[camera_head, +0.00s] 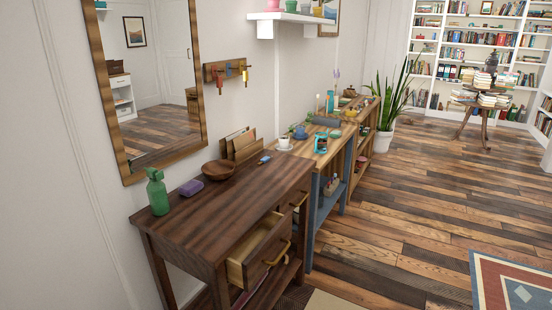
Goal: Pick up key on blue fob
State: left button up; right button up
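A small blue item (264,160) lies flat on the dark wooden console table (225,195), near its far end, in front of the letter holder. It is too small to tell whether it is a key on a blue fob. A wooden wall rack (209,73) to the right of the mirror has several small coloured things hanging from it, with red and yellow parts. They are too small to tell whether one is a key with a blue fob. Neither of my grippers is in view.
A second table (322,148) beyond carries a mug (284,142). Open plank floor (400,220) lies right.

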aim_at(267, 159)
jog(key=i+l, duration=0.25)
jog(key=l, duration=0.15)
jog(key=i+l, duration=0.25)
jog(key=l, duration=0.2)
jog(key=i+l, duration=0.7)
jog(key=i, duration=0.15)
